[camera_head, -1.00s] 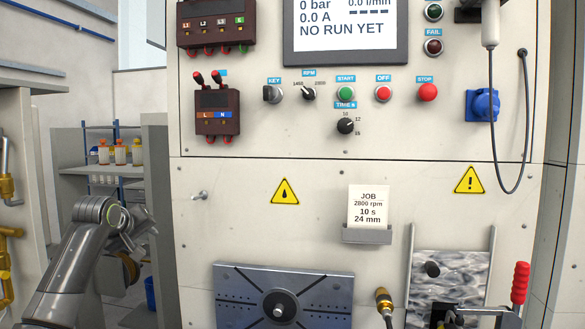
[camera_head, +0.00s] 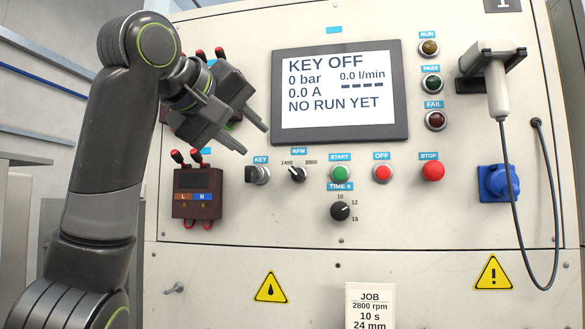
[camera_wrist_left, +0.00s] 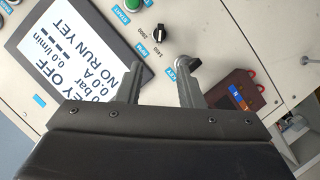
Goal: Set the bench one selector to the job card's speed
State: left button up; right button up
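The RPM selector (camera_head: 297,174) is a small black knob on the bench panel, with 1400 marked at its left and 2800 at its right. Its pointer appears turned up-left, toward 1400. It also shows in the left wrist view (camera_wrist_left: 160,34). The job card (camera_head: 370,304) reads 2800 rpm, 10 s, 24 mm. My left gripper (camera_head: 252,140) is open and empty, up and left of the selector, apart from it. In the left wrist view its spread fingers (camera_wrist_left: 157,68) point toward the panel near the selector and key switch. My right gripper is not in view.
The key switch (camera_head: 258,174) sits just left of the selector. The START button (camera_head: 340,174), OFF button (camera_head: 383,172) and STOP button (camera_head: 433,170) are to its right. The time knob (camera_head: 340,211) is below. The screen (camera_head: 340,95) reads KEY OFF. A terminal box (camera_head: 197,193) is at the left.

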aim_at(294, 172)
pick_arm(q)
jog(key=p+x, duration=0.5)
jog(key=x, duration=1)
jog(key=shift+w+r, duration=0.1)
jog(key=shift+r, duration=0.05)
jog(key=shift+w+d+f, duration=0.2)
jog(key=shift+w, duration=0.15)
grip_shut()
